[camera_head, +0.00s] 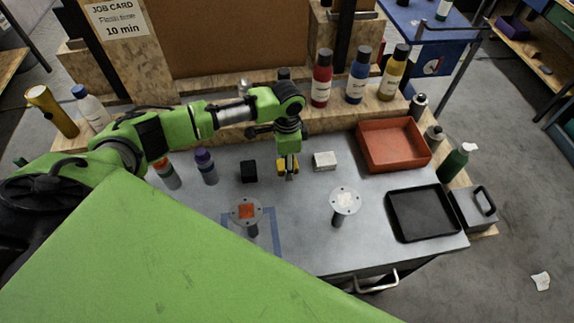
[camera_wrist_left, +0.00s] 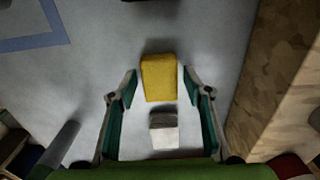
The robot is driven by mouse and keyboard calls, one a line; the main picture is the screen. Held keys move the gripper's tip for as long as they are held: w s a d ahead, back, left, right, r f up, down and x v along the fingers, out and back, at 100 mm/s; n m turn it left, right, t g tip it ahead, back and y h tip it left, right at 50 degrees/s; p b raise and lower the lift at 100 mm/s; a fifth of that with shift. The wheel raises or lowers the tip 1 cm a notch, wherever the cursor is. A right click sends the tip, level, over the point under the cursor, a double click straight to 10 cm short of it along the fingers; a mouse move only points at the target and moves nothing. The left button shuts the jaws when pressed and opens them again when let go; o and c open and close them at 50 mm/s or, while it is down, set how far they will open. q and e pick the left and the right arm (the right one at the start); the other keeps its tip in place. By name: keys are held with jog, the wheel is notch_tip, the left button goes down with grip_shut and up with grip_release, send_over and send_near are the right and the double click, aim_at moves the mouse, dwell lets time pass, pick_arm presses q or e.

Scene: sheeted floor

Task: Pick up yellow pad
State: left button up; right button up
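The yellow pad (camera_wrist_left: 159,78) is a small rounded block on the grey tabletop. In the left wrist view it lies between the two fingertips of my left gripper (camera_wrist_left: 160,74), with a gap on each side. The gripper is open and empty, pointing down over the pad. In the head view, my left gripper (camera_head: 288,172) partly covers the yellow pad (camera_head: 281,166). I cannot tell exactly how high the fingertips are above the table. My right gripper is not in view.
A white block (camera_head: 325,161) lies right of the pad, and a black block (camera_head: 248,171) lies left of it. Two round-topped stands, orange-marked (camera_head: 246,211) and white-marked (camera_head: 345,200), stand in front. A red bin (camera_head: 393,145) and black tray (camera_head: 422,213) are at the right. Bottles line the back.

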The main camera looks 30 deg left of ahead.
pick_arm(q)
jog(key=c, duration=0.8)
jog(key=shift+o, duration=0.2)
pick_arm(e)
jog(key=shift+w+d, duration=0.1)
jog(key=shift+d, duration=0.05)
pick_arm(q)
jog(key=shift+r, duration=0.1)
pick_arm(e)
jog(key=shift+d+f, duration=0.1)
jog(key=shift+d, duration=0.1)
pick_arm(q)
jog(key=shift+r+b, duration=0.5)
jog(key=shift+w+r+b, duration=0.1)
jog(key=shift+r+b, duration=0.35)
jog(key=shift+r, duration=0.25)
jog(key=s+d+r+b, duration=0.2)
jog(key=s+d+r, duration=0.6)
jog(key=s+r, duration=0.2)
jog(key=shift+s+d+r+b, duration=0.2)
jog(key=shift+s+b, duration=0.15)
jog(key=shift+s, duration=0.3)
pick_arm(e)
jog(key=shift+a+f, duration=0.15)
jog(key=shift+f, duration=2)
